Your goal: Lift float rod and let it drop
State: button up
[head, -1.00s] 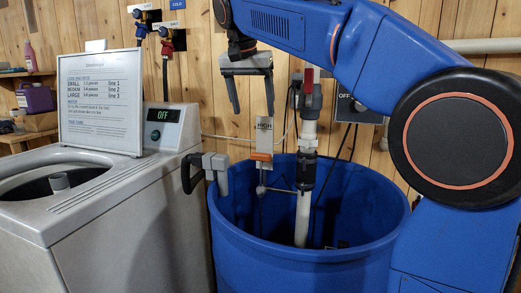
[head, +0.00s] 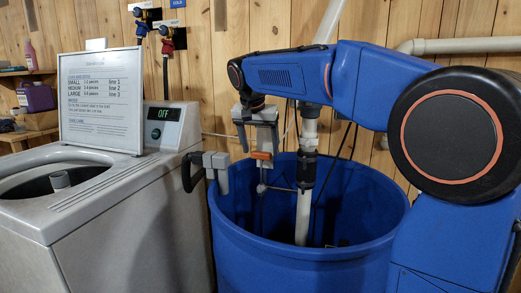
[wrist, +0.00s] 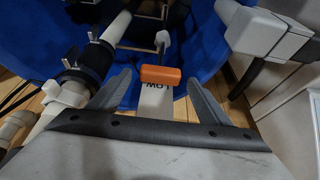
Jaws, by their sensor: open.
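My gripper (head: 260,150) points down over the blue tub's back rim, its fingers open and spread. An orange block (head: 261,156) sits just below and between the fingertips in the head view. In the wrist view the orange block (wrist: 161,75) lies between the two fingers, with gaps on both sides. A plate marked LOW (wrist: 156,98) is behind it. The thin float rod (head: 262,175) runs down from near the block into the blue tub (head: 300,254). A small grey piece (head: 261,188) is on it; its lower end is hard to see.
A grey clamp (head: 216,170) hangs on the tub's left rim. A washing machine (head: 120,200) with a sign (head: 101,100) stands at left. The wooden wall is close behind.

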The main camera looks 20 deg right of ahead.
jog(key=shift+w+d+f, duration=0.1)
jog(key=shift+w+f, duration=0.1)
jog(key=shift+f, duration=0.3)
jog(key=c, duration=1.5)
notch_tip(320, 180, up, 12)
